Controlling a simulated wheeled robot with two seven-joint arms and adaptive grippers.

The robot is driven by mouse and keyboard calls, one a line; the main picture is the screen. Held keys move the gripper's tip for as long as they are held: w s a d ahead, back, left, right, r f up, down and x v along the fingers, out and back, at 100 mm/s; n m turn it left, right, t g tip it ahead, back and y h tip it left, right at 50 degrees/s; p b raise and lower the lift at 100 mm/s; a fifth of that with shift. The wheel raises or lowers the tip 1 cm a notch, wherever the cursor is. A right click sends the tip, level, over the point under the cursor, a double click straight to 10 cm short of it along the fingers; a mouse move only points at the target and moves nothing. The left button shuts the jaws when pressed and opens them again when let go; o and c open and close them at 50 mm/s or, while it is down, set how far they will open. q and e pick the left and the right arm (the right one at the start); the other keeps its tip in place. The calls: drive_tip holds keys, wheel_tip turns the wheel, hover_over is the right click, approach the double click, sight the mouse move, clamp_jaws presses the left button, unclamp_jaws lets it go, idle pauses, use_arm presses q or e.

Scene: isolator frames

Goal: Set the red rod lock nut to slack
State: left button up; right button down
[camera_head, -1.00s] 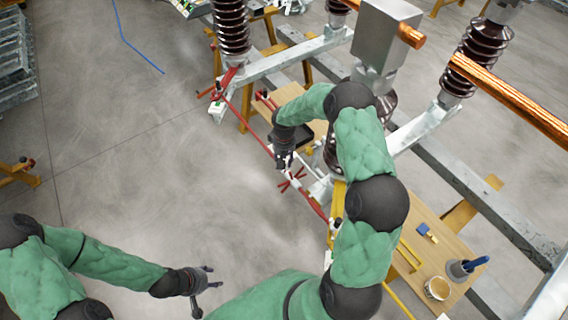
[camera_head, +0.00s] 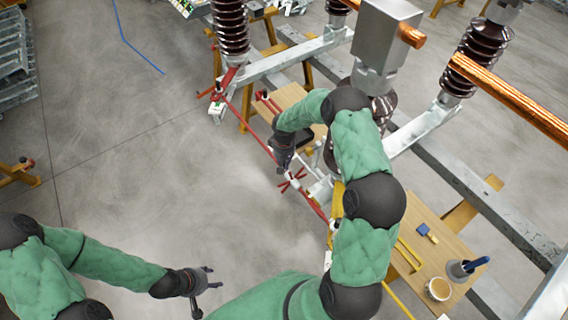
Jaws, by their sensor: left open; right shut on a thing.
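The red rod (camera_head: 248,125) runs slantwise from the red lever at the upper left down towards the yellow frame. A pale fitting with red radiating arms (camera_head: 294,181) sits on the rod near its middle; I take it to be the lock nut, but it is small. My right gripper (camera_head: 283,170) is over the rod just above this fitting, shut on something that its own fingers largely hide. My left gripper (camera_head: 208,279) is open and empty over the bare floor at the lower left, far from the rod.
Brown ribbed insulators (camera_head: 231,30) and a galvanized beam (camera_head: 290,60) stand behind the rod. A wooden table (camera_head: 455,240) at the right holds a cup (camera_head: 438,289), a dark holder (camera_head: 459,270) and a blue block (camera_head: 423,229). Copper bars (camera_head: 510,98) cross the upper right. The floor left of the rod is clear.

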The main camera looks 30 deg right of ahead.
drive_tip(key=shift+s+a+f+t+h+b, duration=0.2)
drive_tip(key=shift+a+h+b, duration=0.4)
drive_tip(key=shift+h+b, duration=1.8)
drive_tip(key=shift+w+a+f+t+h+b, duration=0.1)
drive_tip(key=shift+a+f+h+b, duration=0.4)
drive_tip(key=shift+b, duration=3.65)
drive_tip(key=shift+s+a+f+t+h+b, duration=0.1)
drive_tip(key=shift+a+h+b, duration=0.6)
drive_tip(key=shift+h+b, duration=1.8)
drive_tip(key=shift+y+b, duration=0.75)
drive_tip(key=shift+y, duration=0.05)
drive_tip(key=c, duration=1.3)
unclamp_jaws()
drive_tip(key=shift+r, duration=0.15)
drive_tip(key=v, duration=1.1)
drive_tip(key=shift+a+r, duration=0.25)
drive_tip(key=shift+a, duration=0.1)
